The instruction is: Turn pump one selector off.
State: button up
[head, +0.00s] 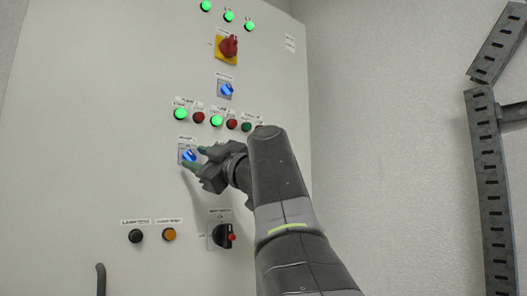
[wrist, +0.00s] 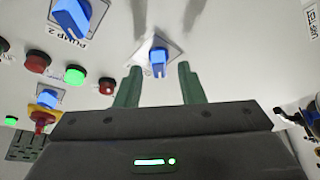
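The selector in front of my gripper has a blue knob (head: 187,155) on a light square plate, on the left of the cabinet front; its label is too small to read. In the wrist view, this blue knob (wrist: 158,57) lies just beyond and between my two green fingertips. My gripper (head: 196,158) is open, with one finger on each side of the knob; it also shows in the wrist view (wrist: 160,72). I cannot tell whether the fingers touch it. Another blue selector, labelled PUMP 2 (wrist: 72,16), is at the wrist view's upper left. My arm hides it in the head view.
Above are a row of lamps and buttons (head: 216,121), another blue selector (head: 226,90) and a red rotary switch (head: 229,46) on yellow. Below are a black button (head: 136,236), an orange button (head: 169,234) and a black rotary switch (head: 222,236). A perforated metal rail (head: 490,190) stands right.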

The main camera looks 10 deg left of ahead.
jog(key=shift+p+x, duration=0.3)
jog(key=shift+x, duration=0.7)
jog(key=shift+d, duration=0.1)
grip_shut()
